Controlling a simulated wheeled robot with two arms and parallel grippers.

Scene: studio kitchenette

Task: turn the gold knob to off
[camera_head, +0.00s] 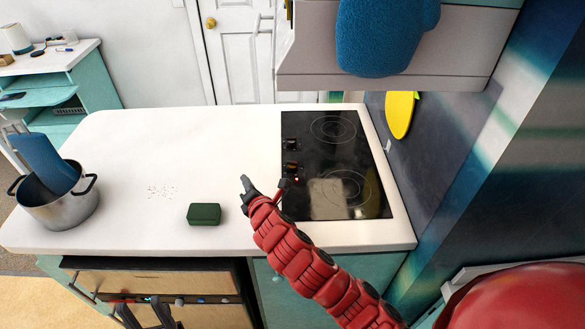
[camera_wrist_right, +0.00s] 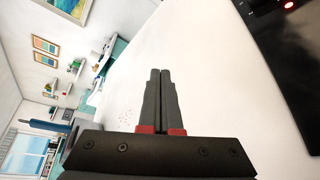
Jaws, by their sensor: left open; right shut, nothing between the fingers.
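Two small knobs sit along the left edge of the black cooktop (camera_head: 335,165) in the head view. The nearer knob (camera_head: 291,169) and the farther knob (camera_head: 292,144) both look dark with a brownish-gold tint; I cannot tell which is the gold one or how each is set. A red light (camera_head: 297,180) glows beside the nearer knob. My right gripper (camera_head: 246,184) is shut and empty above the white counter, left of the cooktop and apart from the knobs. In the right wrist view its fingers (camera_wrist_right: 158,98) are together. My left gripper (camera_head: 145,314) is open, low by the counter front.
A green box (camera_head: 204,214) lies on the counter (camera_head: 130,140) left of my right gripper. A steel pot (camera_head: 62,209) with a blue item inside stands at the left. A blue oven mitt (camera_head: 382,35) hangs above the cooktop. The counter's back middle is clear.

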